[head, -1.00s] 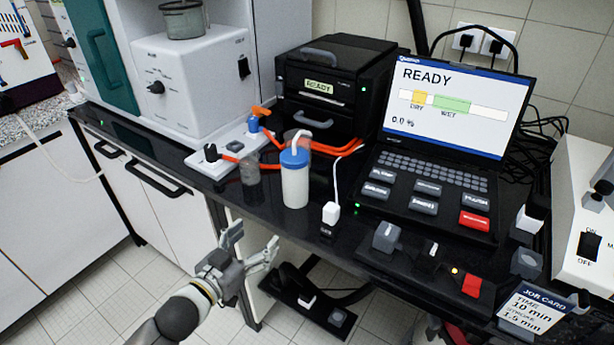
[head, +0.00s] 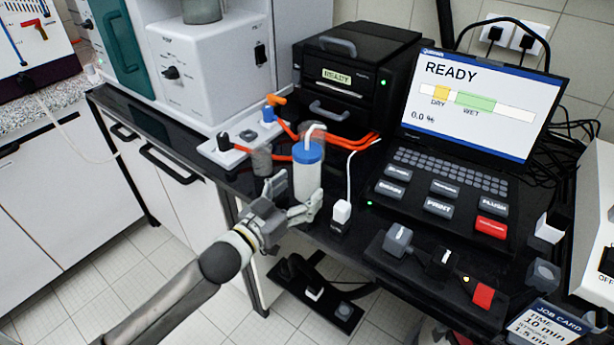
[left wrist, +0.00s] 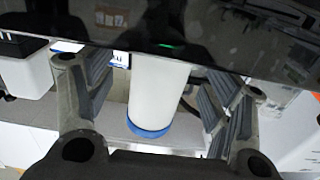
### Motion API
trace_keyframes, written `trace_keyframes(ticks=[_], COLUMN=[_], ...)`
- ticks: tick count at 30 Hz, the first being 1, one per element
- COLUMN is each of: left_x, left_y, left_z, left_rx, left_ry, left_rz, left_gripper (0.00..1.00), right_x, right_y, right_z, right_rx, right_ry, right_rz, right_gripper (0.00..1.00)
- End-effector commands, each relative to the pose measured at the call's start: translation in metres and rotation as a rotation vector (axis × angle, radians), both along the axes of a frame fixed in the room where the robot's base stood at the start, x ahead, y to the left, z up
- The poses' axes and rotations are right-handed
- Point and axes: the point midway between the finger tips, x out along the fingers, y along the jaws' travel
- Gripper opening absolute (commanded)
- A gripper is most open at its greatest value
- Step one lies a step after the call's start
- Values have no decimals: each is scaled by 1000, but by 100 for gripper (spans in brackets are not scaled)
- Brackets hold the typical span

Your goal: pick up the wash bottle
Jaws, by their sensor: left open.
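The wash bottle (head: 308,178) has a white body, a blue cap and a white bent spout. It stands upright on the black bench near the front edge. My left gripper (head: 296,200) is open at the bottle's lower front, with one finger on the left and one towards the front right. In the left wrist view the bottle (left wrist: 156,95) appears upside down between the two spread fingers of the gripper (left wrist: 155,105), with space on both sides. I cannot tell whether a finger touches it. My right gripper is not in view.
A small grey translucent cup (head: 262,160) stands just left of the bottle. A white plug (head: 341,213) with a cable stands to its right. The laptop (head: 462,150) is further right. A black box (head: 345,90) and orange hoses (head: 340,142) lie behind.

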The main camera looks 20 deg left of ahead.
Motion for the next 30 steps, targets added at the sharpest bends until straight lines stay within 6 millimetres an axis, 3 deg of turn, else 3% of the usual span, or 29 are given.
trace_keyframes(ticks=[7, 17, 25, 30], left_x=[32, 37, 37, 37], left_y=[-9, -11, -11, -11], left_z=[3, 1, 2, 3], left_rx=[0, 0, 0, 0], left_ry=[-1, -1, -1, -4], left_rz=[0, 0, 0, 0], left_gripper=[75, 75, 42, 42], right_x=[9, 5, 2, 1], right_y=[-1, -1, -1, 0], right_z=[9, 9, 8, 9], right_rx=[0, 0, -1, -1], right_ry=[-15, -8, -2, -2], right_rz=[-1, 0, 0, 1], right_gripper=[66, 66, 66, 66])
